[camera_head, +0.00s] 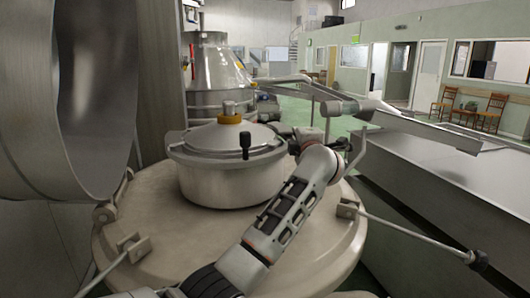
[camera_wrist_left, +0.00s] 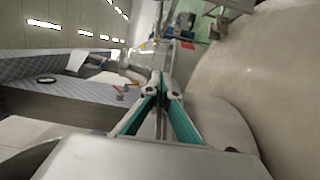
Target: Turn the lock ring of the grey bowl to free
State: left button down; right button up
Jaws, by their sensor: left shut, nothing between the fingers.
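The grey bowl (camera_head: 230,185) stands upright in the middle of a wide round beige machine top in the head view. A flat ring (camera_head: 183,151) runs around its lid, with a black upright knob (camera_head: 246,147) at its front. An orange-yellow collar with a grey cap (camera_head: 229,114) sits at the lid's centre. My left gripper (camera_head: 283,131) is at the bowl's upper right edge, partly hidden by its wrist; whether it touches the ring cannot be told. In the left wrist view its teal-padded fingers (camera_wrist_left: 162,85) are shut and empty. My right gripper is not in view.
A big open steel hood (camera_head: 95,100) stands close on the left. Clamp rods with brackets (camera_head: 348,208) lie around the machine top (camera_head: 140,220). A long steel trough (camera_head: 450,190) fills the right. A cone-topped vessel (camera_head: 218,75) stands behind.

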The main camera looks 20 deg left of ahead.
pick_arm(q)
jog(key=shift+w+a+n+g+y, duration=0.25)
jog(key=shift+w+n+y, duration=0.1)
jog(key=shift+w+y, duration=0.25)
jog(key=shift+w+a+n+g+y, duration=0.25)
jog(key=shift+w+n+y, duration=0.15)
jog(key=shift+w, duration=0.3)
dwell(0.6)
notch_tip(320, 180, up, 10)
dwell(0.5)
